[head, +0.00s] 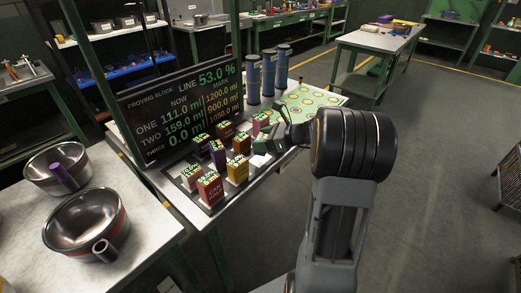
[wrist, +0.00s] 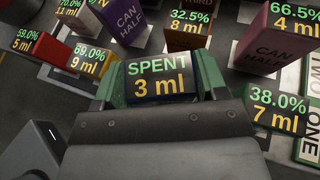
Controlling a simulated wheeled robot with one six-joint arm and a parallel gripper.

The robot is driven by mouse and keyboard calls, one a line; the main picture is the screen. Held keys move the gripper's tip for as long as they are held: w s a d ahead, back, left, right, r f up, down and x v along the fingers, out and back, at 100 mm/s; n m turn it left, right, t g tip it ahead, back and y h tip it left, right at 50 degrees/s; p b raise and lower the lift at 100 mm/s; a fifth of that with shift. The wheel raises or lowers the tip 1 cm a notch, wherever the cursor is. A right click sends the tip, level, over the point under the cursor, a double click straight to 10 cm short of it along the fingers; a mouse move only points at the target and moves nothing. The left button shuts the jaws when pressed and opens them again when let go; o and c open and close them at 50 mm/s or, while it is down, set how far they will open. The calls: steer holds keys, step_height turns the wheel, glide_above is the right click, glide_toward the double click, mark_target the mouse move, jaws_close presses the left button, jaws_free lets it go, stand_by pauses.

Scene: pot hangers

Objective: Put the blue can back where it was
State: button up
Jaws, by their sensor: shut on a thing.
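My gripper (head: 280,137) is over the right part of the tray of small blocks on the middle bench. It is shut on a block labelled "SPENT 3 ml" (wrist: 160,78), which sits between the jaws in the wrist view. The block's front is dark; its side colour is mostly hidden, so I cannot tell whether it is blue. I cannot pick out a clearly blue block.
A display board (head: 180,98) stands behind the blocks. Three tall blue cylinders (head: 268,74) stand at the bench's back. A pale mat with round spots (head: 310,98) lies right of them. Two metal bowls (head: 88,222) rest on the left table.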

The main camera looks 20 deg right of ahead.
steer(key=shift+w+a+f, duration=0.15)
steer(key=shift+w+f, duration=0.25)
steer(key=shift+f, duration=0.15)
steer(key=shift+w+f+b, duration=0.1)
steer(key=shift+f+b, duration=0.3)
steer(key=shift+f, duration=1.2)
steer(key=shift+f, duration=0.2)
steer(key=o, duration=1)
steer(key=shift+o, duration=0.2)
